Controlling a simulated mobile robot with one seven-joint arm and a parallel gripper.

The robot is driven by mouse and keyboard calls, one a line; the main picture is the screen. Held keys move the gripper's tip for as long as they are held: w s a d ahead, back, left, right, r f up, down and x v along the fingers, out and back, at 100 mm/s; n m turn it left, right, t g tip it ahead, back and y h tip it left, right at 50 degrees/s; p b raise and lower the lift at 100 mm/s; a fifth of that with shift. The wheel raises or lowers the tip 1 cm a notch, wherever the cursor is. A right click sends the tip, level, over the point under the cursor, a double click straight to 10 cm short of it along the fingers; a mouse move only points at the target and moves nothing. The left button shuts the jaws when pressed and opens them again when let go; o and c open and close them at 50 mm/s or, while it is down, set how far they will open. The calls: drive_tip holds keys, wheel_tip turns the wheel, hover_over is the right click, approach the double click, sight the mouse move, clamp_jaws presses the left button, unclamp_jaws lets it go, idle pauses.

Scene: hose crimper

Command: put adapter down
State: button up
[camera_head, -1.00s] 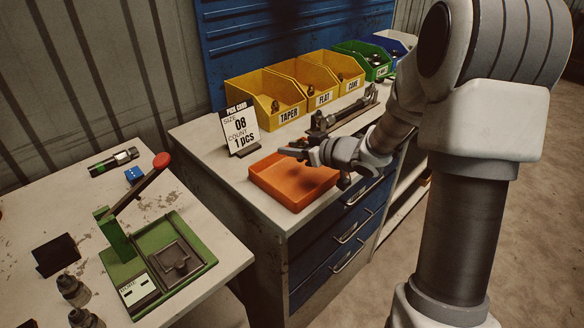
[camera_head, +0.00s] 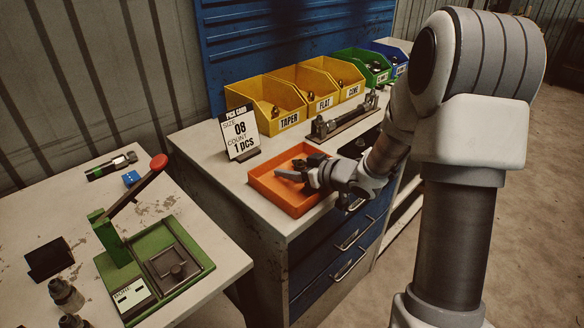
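My gripper (camera_head: 298,170) is over the orange tray (camera_head: 265,190) on the workbench, low and close to the tray's floor. One dark finger points left across the tray, and another dark shape shows just behind it. I cannot tell whether that shape is the other finger or an adapter. No adapter can be made out clearly at the gripper, and the space between the fingers is too small and dark to read. Whether the gripper touches the tray cannot be told.
Behind the tray stand a pick card (camera_head: 240,133) reading size 08, 1 pcs, yellow bins (camera_head: 289,122) marked TAPER, FLAT and CONE, and a dark fixture (camera_head: 343,124). Left is a table with a green lever press (camera_head: 150,262). Bare benchtop lies left of the tray.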

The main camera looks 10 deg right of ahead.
drive_tip(key=shift+r, duration=0.1)
drive_tip(key=shift+r, duration=0.25)
drive_tip(key=p+v, duration=0.3)
drive_tip(key=v, duration=0.8)
drive_tip(key=shift+s+d, duration=0.2)
drive_tip(key=shift+s, duration=0.2)
drive_tip(key=s+d+r+m+h+p, duration=0.1)
drive_tip(key=d+r+m+h+p, duration=0.3)
drive_tip(key=r, duration=0.5)
drive_tip(key=s+d+r+m+h+p, duration=0.1)
drive_tip(key=r+h+p, duration=0.1)
drive_tip(key=r+h, duration=0.55)
drive_tip(key=s+a+r+g+y+p, duration=0.1)
drive_tip(key=s+a+g, duration=0.1)
drive_tip(key=s, duration=0.5)
drive_tip(key=s+a+r+m+g+y+p, duration=0.1)
drive_tip(key=s+a+r, duration=0.1)
drive_tip(key=s+a, duration=0.2)
drive_tip(key=s+a+r+g+y+p, duration=0.1)
drive_tip(key=s+a+g+y+p, duration=0.1)
drive_tip(key=s, duration=0.7)
drive_tip(key=shift+s+a+r+m+g, duration=0.2)
drive_tip(key=shift+s+a+m+g, duration=0.15)
drive_tip(key=shift+a, duration=0.45)
